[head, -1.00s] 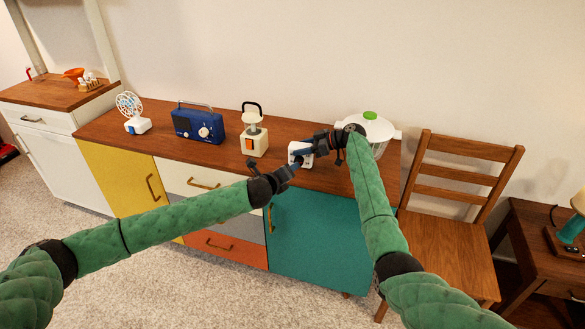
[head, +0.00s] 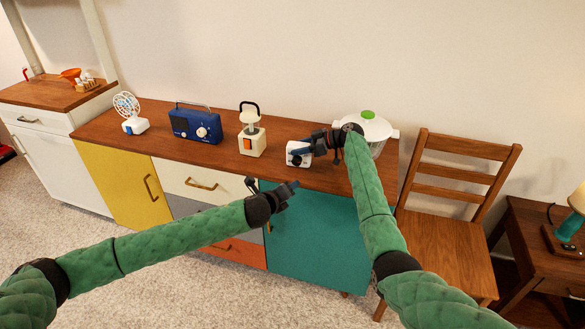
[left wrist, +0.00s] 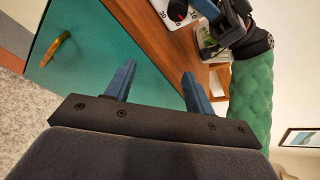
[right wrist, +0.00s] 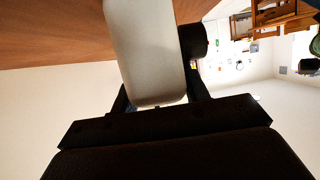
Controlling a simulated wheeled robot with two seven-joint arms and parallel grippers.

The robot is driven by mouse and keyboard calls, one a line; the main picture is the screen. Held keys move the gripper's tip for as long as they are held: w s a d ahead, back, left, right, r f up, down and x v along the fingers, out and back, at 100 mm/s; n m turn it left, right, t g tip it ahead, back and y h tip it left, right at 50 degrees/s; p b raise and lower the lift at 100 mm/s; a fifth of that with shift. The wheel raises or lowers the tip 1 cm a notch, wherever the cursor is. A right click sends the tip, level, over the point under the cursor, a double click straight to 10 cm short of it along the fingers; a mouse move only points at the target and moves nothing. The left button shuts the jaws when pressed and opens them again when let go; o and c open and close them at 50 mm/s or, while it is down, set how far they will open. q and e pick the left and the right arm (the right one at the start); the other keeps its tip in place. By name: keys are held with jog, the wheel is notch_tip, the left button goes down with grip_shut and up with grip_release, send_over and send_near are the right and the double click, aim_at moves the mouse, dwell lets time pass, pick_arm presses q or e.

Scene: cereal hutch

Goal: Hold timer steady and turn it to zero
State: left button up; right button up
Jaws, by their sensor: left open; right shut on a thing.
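The white timer (head: 296,149) stands near the front edge of the cabinet top, with a dark dial on its front. In the left wrist view the timer (left wrist: 170,17) shows part of its black dial (left wrist: 178,10), a red mark and printed numbers; its top is cut off. My right gripper (head: 312,147) is shut on the timer from the right. In the right wrist view the timer's pale body (right wrist: 147,50) lies between the fingers. My left gripper (head: 289,189) is open and empty, below and in front of the timer, apart from it. Its two blue fingers (left wrist: 158,85) are spread.
A white-lidded bowl with a green knob (head: 369,118) stands close behind my right gripper. A cream lantern (head: 252,140), a blue radio (head: 194,126) and a small fan (head: 130,115) stand to the left. A wooden chair (head: 455,185) is at the cabinet's right.

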pick_arm(q)
notch_tip(320, 180, down, 4)
jog(key=s+d, duration=0.2)
jog(key=d, duration=0.1)
jog(key=m+t+y, duration=0.2)
jog(key=m+t, duration=0.1)
jog(key=t, duration=0.2)
send_near(296, 163)
jog(key=x, duration=0.8)
jog(key=shift+w+d, duration=0.1)
jog(key=shift+w, duration=0.2)
jog(key=c, duration=1)
